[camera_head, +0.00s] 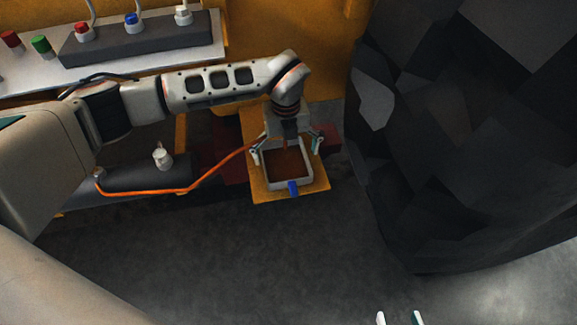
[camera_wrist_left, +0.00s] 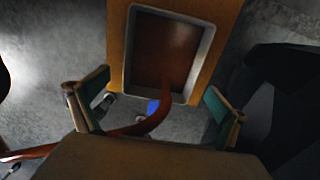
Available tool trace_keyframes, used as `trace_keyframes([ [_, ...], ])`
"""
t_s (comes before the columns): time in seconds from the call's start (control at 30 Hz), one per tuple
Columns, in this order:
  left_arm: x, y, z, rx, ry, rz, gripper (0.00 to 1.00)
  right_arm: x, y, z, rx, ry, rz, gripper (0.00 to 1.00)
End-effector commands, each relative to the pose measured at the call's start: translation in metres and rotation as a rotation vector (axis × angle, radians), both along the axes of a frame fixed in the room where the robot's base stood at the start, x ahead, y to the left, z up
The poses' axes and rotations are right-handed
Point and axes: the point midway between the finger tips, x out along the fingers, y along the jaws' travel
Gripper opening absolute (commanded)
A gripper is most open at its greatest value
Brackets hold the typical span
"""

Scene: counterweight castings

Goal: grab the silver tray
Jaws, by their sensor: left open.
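The silver tray (camera_head: 271,184) is a shallow square pan with a brown inside, on a yellow-orange board. My left gripper (camera_head: 287,145) is open over the tray, its two fingers spread toward opposite sides. I cannot tell whether the fingers touch the rim. Two fingertips of my right gripper (camera_head: 398,318) show apart at the bottom edge, with nothing seen between them.
A yellow-orange board (camera_head: 262,192) bears the tray, and a blue piece (camera_head: 293,187) sits at the tray's near edge. An orange cable (camera_head: 190,189) runs from the left toward my left gripper. A large dark faceted mass (camera_head: 450,130) stands at right. The near floor (camera_head: 240,260) is clear.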

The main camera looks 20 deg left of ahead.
Motion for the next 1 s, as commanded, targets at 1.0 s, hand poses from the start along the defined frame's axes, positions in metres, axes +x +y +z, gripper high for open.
trace_keyframes([
  [1.0,-0.001,-0.002,-0.043,-0.001,0.0,-0.001,0.63,0.008,0.015,0.013,0.079,-0.028,-0.014,0.4],
])
